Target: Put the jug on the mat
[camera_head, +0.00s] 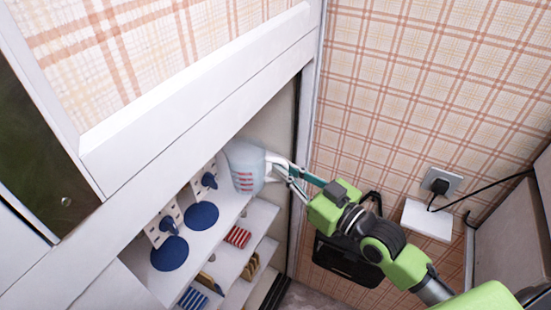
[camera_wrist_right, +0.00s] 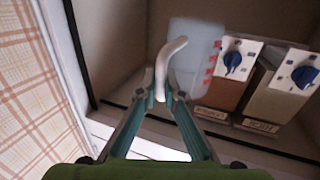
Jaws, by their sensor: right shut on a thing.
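The jug (camera_head: 243,167) is pale, translucent blue with red marks and a white handle. It is at the right end of an open white shelf. My right gripper (camera_head: 278,168) is shut on its handle. In the right wrist view the fingers (camera_wrist_right: 160,98) close around the lower part of the white handle, and the jug body (camera_wrist_right: 190,50) is behind it. I cannot tell whether the jug touches the shelf. Two round blue mats lie left of the jug, a nearer one (camera_head: 202,215) and a farther one (camera_head: 169,254). My left gripper is not in view.
Two boxes with blue knobs stand behind the mats (camera_head: 204,180) (camera_head: 162,226); they also show right of the jug in the right wrist view (camera_wrist_right: 235,68). Lower shelves hold striped items (camera_head: 237,236). A cabinet side wall is right of the jug.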

